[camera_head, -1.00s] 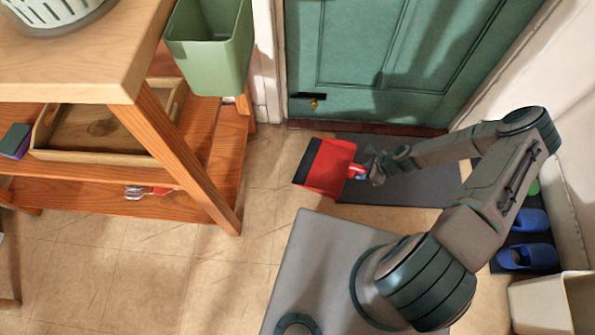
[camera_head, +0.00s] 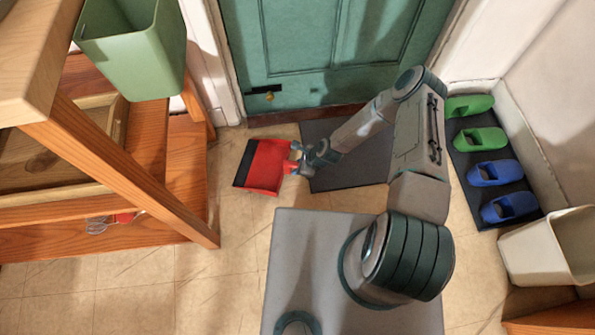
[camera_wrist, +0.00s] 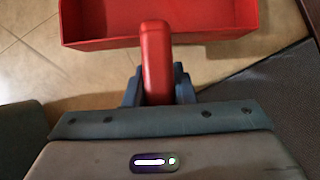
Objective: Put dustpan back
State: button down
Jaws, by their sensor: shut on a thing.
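A red dustpan (camera_head: 267,166) with a black front lip shows in the head view, left of my gripper (camera_head: 297,159) and above the tiled floor. My gripper is shut on its handle. In the wrist view the red handle (camera_wrist: 156,62) stands between the two dark fingers of my gripper (camera_wrist: 157,85), and the red pan (camera_wrist: 160,22) extends beyond it at the top. The height of the dustpan above the floor is hard to tell.
A wooden shelf unit (camera_head: 130,170) with a green bin (camera_head: 135,45) stands at left. A dark doormat (camera_head: 350,165) lies before the green door (camera_head: 330,55). Green and blue clogs (camera_head: 490,170) sit on a mat at right, near a cream bin (camera_head: 540,250). Floor between shelf and base is clear.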

jog(key=shift+f+b, duration=0.55)
jog(key=shift+f, duration=1.15)
jog(key=c, duration=1.2)
grip_release()
